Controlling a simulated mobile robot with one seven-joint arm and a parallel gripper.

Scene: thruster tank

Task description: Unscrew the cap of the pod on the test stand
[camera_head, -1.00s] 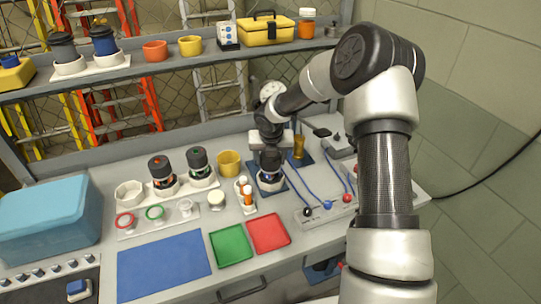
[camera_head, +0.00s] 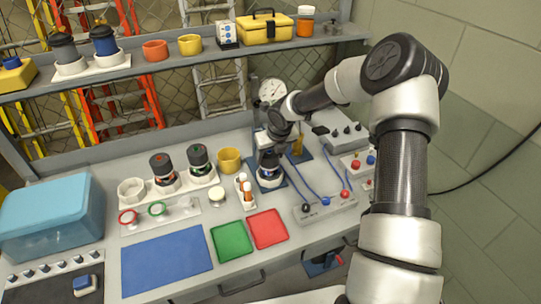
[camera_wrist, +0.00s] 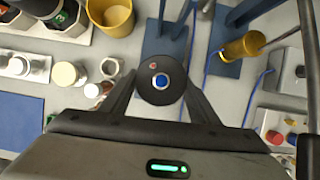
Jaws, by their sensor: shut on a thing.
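The pod (camera_head: 269,181) stands upright on the blue test stand near the back of the bench, right of the middle. Its dark round cap (camera_wrist: 158,97) shows from above in the wrist view, with a blue centre and a small red dot. My gripper (camera_head: 268,158) comes down over the pod from above. In the wrist view my gripper (camera_wrist: 160,88) has one finger on each side of the cap and is shut on it. The pod body is hidden below the cap in that view. I cannot tell how far the cap is unscrewed.
A yellow cup (camera_head: 230,160) and two dark pods (camera_head: 198,157) in a white rack stand left of the stand. A gauge (camera_head: 271,91) rises behind it. Blue cables (camera_head: 306,181) and a terminal board (camera_head: 325,208) lie to the right. Green (camera_head: 231,242) and red trays (camera_head: 268,229) lie in front.

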